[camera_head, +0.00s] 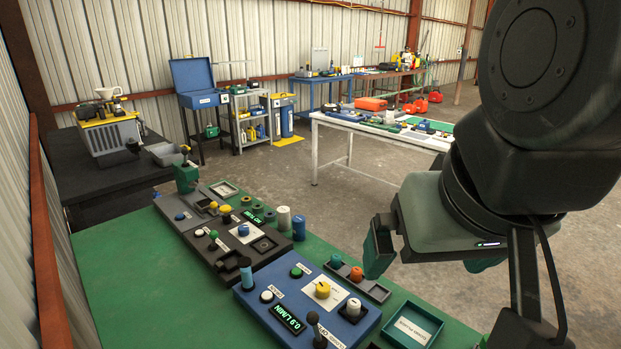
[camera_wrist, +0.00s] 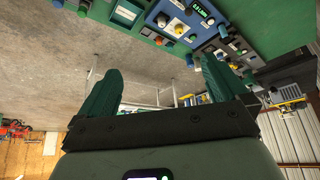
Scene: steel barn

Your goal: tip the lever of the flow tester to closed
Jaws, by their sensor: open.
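The flow tester (camera_head: 272,309) is a blue panel on the green bench, with a lit green display reading about 0.9 L/MIN. A dark ball-topped lever (camera_head: 315,323) stands at its near edge beside a white label too small to read surely; its exact tilt is hard to tell. In the wrist view the tester (camera_wrist: 178,8) is at the top, seen from a turned angle, and I cannot single out the lever there. My gripper (camera_head: 428,260) hangs right of the tester, apart from it, open and empty. Its two green fingers (camera_wrist: 158,88) are spread wide in the wrist view.
A dark panel (camera_head: 225,262) with knobs and another display stands behind the tester. A teal-topped post (camera_head: 246,272) rises at the tester's left. A white table (camera_head: 335,122) stands beyond open floor.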

